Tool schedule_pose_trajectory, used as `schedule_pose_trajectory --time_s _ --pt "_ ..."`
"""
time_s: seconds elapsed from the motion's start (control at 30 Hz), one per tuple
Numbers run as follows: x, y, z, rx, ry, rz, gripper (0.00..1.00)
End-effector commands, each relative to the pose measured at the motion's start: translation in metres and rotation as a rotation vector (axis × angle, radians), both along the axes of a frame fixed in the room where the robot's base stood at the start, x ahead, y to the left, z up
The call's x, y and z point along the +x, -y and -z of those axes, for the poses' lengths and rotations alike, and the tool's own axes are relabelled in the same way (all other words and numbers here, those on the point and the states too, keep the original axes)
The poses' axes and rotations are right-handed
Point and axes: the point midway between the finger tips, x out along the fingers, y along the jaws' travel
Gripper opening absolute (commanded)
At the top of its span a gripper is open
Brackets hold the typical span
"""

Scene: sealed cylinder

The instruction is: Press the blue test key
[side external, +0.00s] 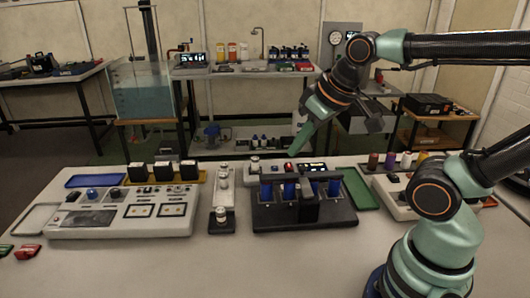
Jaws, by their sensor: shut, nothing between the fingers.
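A blue domed key (92,193) sits on the light grey control panel (60,229) at the left of the table, between two dark knobs. I cannot read any label on it. My gripper (299,152) hangs in the air above the black rack in the middle, pointing down and to the left. Its fingers are shut with nothing held. It is well to the right of the blue key and higher, and does not touch anything.
A black rack (310,217) with several blue cylinders stands mid-table below my gripper. A narrow grey strip with metal knobs (221,215) lies between rack and panel. Red pieces (28,251) lie front left. The front middle is clear.

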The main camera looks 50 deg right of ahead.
Motion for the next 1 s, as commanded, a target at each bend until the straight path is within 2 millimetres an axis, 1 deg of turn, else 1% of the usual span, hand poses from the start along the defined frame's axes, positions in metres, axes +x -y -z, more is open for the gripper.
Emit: schedule_pose_trajectory --time_s 0.2,0.37,0.47,0.7,0.87,1.0 --pt "0.001 0.0 -0.001 -0.002 -0.001 -0.002 0.0" --pt "0.01 0.005 -0.007 -0.024 -0.024 -0.027 0.0" --pt "0.023 0.012 -0.014 -0.05 -0.053 -0.062 0.0" --pt "0.065 0.036 -0.028 -0.12 -0.141 -0.179 0.0" --pt "0.094 0.055 -0.029 -0.155 -0.199 -0.263 0.0" --pt "0.118 0.074 -0.025 -0.179 -0.25 -0.338 0.0"
